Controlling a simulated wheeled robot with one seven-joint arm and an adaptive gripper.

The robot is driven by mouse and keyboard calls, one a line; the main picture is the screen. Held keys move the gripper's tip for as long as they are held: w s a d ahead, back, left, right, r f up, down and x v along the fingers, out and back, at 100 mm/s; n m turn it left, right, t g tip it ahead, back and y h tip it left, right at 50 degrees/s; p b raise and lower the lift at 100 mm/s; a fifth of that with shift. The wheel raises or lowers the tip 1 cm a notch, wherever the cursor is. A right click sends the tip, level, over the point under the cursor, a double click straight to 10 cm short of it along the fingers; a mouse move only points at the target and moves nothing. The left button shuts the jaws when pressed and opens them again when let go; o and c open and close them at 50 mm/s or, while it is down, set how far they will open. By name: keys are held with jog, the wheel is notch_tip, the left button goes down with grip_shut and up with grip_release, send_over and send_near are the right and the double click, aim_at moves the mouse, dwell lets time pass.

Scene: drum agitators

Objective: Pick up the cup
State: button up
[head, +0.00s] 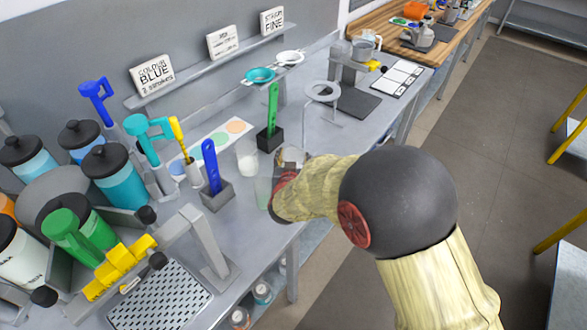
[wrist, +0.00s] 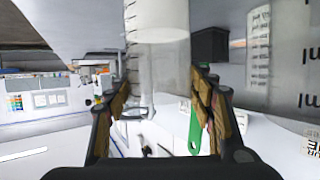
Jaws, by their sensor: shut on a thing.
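My gripper (head: 283,178) is low at the front edge of the grey bench, its fingers mostly hidden by my own wrist in the head view. In the wrist view, its two fingers (wrist: 160,112) are on either side of a clear, see-through cup (wrist: 152,75), shut on it. A white patch shows at the top of that cup; I cannot tell if it is inside or behind. In the head view, a clear cup with white in it (head: 247,157) and another clear cup (head: 263,190) stand just left of my gripper.
A green spatula (head: 272,105) in a black holder (head: 269,138) and a blue spatula (head: 211,165) in a grey holder (head: 217,196) stand close by. Several lidded bottles crowd the left. A grey stand with a ring (head: 323,92) is behind. Graduated clear vessels (wrist: 258,45) are close in the wrist view.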

jog(key=c, duration=0.9)
jog(key=shift+o, duration=0.2)
jog(key=shift+r, duration=0.2)
